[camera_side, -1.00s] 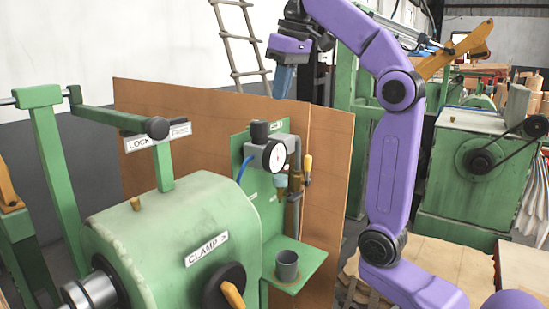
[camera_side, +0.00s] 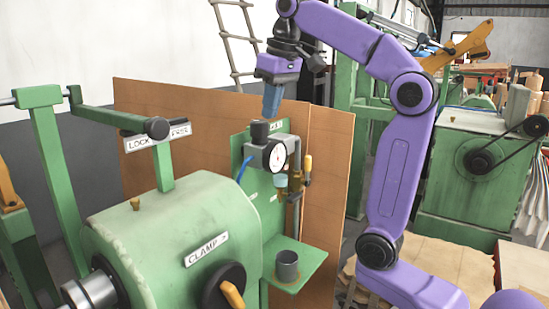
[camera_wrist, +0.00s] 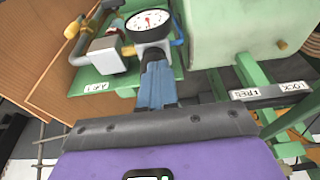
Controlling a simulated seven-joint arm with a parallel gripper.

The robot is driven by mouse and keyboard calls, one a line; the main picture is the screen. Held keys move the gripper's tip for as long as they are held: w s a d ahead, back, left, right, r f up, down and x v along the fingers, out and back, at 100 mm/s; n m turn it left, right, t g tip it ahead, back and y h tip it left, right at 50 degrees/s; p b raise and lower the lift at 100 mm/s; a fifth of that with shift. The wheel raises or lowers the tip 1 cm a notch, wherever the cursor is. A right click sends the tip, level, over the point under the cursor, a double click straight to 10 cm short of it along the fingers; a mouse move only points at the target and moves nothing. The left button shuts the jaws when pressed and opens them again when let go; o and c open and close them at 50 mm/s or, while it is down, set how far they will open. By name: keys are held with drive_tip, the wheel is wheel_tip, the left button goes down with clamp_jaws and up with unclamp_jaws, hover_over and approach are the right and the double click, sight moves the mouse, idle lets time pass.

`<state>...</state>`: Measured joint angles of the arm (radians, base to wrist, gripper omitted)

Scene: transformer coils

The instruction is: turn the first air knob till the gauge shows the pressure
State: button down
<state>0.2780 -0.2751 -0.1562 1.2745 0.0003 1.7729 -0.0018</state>
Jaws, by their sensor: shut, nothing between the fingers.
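The first air station is a green panel (camera_side: 240,146) with a black knob (camera_side: 260,132) on top of a regulator. A round white gauge (camera_side: 277,156) faces out just below the knob. The gauge also shows in the wrist view (camera_wrist: 148,20) with a red needle, but its reading is too small to tell. My gripper (camera_side: 270,116) points down with its blue fingers shut and empty, just above the knob and slightly right of it in the side view. In the wrist view, my fingers (camera_wrist: 156,66) mostly hide the knob; contact cannot be told.
A yellow-handled valve (camera_side: 308,165) and pipe stand right of the gauge. A grey cup (camera_side: 287,265) sits on the green shelf below. The green clamp machine (camera_side: 170,235) is at front left, with the lock lever (camera_side: 157,128) above it. Brown boards (camera_side: 330,160) stand behind.

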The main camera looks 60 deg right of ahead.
drive_tip(key=shift+s+x, duration=0.15)
drive_tip(key=shift+x, duration=0.45)
drive_tip(key=shift+s+x, duration=0.15)
drive_tip(key=shift+x, duration=0.45)
drive_tip(key=shift+f, duration=0.15)
drive_tip(key=shift+s+d, duration=0.1)
drive_tip(key=shift+d, duration=1.05)
drive_tip(key=shift+w+d+r, duration=0.2)
drive_tip(key=shift+r, duration=0.05)
drive_tip(key=shift+s, duration=0.1)
